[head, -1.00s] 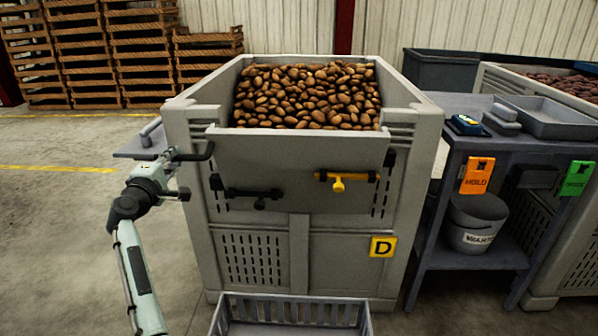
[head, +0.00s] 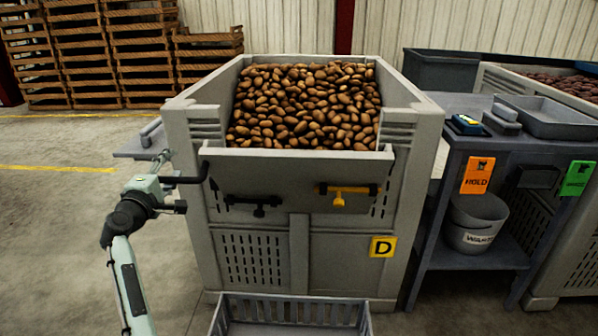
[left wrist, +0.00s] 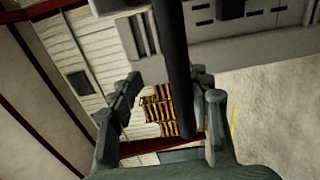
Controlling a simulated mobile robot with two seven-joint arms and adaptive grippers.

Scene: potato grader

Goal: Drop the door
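The door (head: 300,172) is the grey upper front panel of the potato bin (head: 178,130). Its top edge sits below the bin rim and leans a little outward toward me. A black latch (head: 252,201) is on its left and a yellow latch (head: 345,191) on its right. A black bar handle (head: 204,172) sticks out at the door's left end. My left gripper (head: 174,181) is at this handle, fingers apart on either side of the bar. In the left wrist view the dark bar (left wrist: 178,70) runs between the open fingers, nearer the right one. My right gripper is not in view.
Potatoes (head: 305,105) fill the bin behind the door. A grey crate (head: 290,309) stands on the floor in front. A side table (head: 490,150) with a tray, tags and a bucket (head: 478,222) is close on the right. Floor at the left is clear.

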